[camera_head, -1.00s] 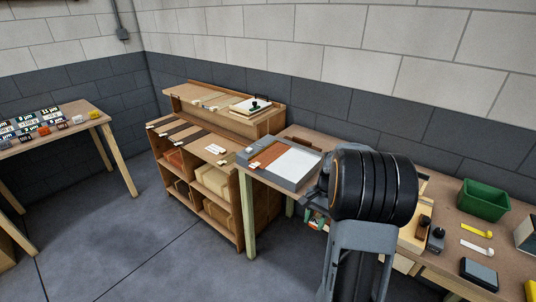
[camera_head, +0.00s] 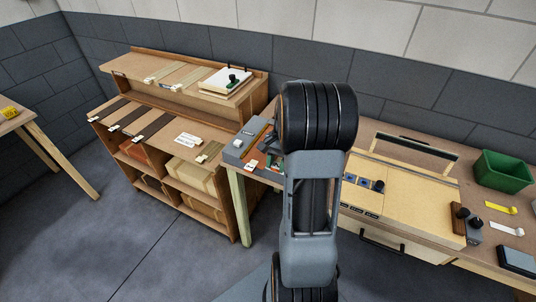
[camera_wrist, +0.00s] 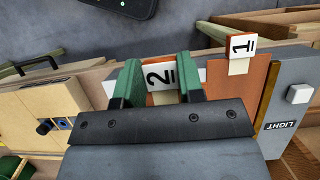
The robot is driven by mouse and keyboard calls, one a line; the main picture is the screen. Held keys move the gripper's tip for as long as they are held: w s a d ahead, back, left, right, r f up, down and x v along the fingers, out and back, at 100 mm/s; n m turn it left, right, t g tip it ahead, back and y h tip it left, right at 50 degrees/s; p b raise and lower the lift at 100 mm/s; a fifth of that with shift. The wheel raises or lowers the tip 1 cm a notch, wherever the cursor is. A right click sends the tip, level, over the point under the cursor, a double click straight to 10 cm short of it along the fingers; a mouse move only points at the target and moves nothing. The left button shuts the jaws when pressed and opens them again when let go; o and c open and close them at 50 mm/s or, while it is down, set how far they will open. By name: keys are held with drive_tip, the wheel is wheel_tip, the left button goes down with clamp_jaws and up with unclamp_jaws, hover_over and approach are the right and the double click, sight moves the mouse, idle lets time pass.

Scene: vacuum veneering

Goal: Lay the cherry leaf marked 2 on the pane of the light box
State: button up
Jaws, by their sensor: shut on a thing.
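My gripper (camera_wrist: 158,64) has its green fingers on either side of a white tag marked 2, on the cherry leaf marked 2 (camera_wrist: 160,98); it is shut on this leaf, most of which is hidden. The grey light box (camera_wrist: 278,83) has a LIGHT label and a white button. A second cherry leaf, with a tag marked 1 (camera_wrist: 241,44), lies on the box beside my gripper. In the head view my arm hides most of the light box (camera_head: 236,153) and its pane. I cannot tell whether leaf 2 touches the pane.
A wooden shelf unit (camera_head: 117,68) with dark and pale leaves stands left of the bench. A pale wooden press or board (camera_head: 410,183) with dark knobs lies right of my arm. A green bin (camera_head: 503,171) stands at the far right.

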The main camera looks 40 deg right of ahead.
sight(276, 175)
drive_tip(key=shift+a, duration=0.1)
idle(0.5)
drive_tip(key=shift+f+b, duration=1.7)
drive_tip(key=shift+f, duration=1.2)
drive_tip(key=o, duration=1.1)
drive_tip(key=v, duration=1.4)
